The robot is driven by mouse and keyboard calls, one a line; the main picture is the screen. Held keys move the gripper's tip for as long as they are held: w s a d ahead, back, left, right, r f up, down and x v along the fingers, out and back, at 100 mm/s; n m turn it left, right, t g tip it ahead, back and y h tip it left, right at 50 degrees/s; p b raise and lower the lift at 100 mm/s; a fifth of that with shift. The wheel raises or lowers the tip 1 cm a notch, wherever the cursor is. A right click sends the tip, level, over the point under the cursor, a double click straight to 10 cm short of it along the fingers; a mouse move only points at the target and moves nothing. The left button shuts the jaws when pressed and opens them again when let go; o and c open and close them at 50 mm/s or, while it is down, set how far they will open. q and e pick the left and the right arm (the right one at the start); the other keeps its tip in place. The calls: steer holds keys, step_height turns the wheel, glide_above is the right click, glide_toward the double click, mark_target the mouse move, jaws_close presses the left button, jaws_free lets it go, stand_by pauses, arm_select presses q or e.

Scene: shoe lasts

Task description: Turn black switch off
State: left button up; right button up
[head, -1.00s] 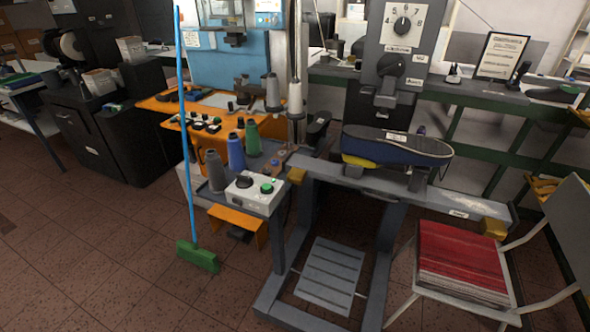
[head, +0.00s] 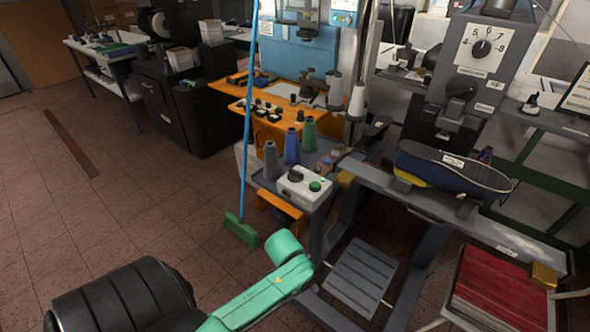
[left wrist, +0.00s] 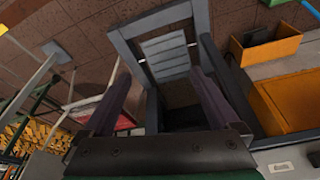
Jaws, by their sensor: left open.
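A white control box (head: 302,189) sits on the front corner of the grey bench. I cannot tell the switch's setting. My left arm reaches up from the bottom of the head view, its green link ending in front of the bench; its gripper is not visible there. In the left wrist view my left gripper (left wrist: 163,98) is open, two dark fingers apart with nothing between them. I cannot make out the switch in that view. My right gripper is not in view.
Thread spools (head: 291,146) stand behind the box. A blue-handled broom (head: 247,120) stands left of the bench. The grey machine with a blue shoe (head: 453,172) and other black knobs (head: 461,87) is at right.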

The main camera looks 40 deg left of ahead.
arm_select(q)
steer(key=w+a+r, duration=0.2)
steer(key=w+r, duration=0.3)
steer(key=r, duration=0.1)
steer(key=n+t, duration=0.1)
steer(key=n, duration=0.2)
glide_toward(295, 171)
steer(key=shift+y, duration=0.4)
steer(key=p+x, duration=0.1)
steer(key=x, duration=0.1)
steer(key=p+x, duration=0.1)
steer(key=x, duration=0.2)
steer(key=p+x, duration=0.1)
steer(key=x, duration=0.2)
steer(key=shift+d+f, duration=0.15)
steer(key=shift+d, duration=0.25)
steer(key=shift+w+f, duration=0.1)
steer(key=shift+w, duration=0.05)
steer(key=c, duration=1.4)
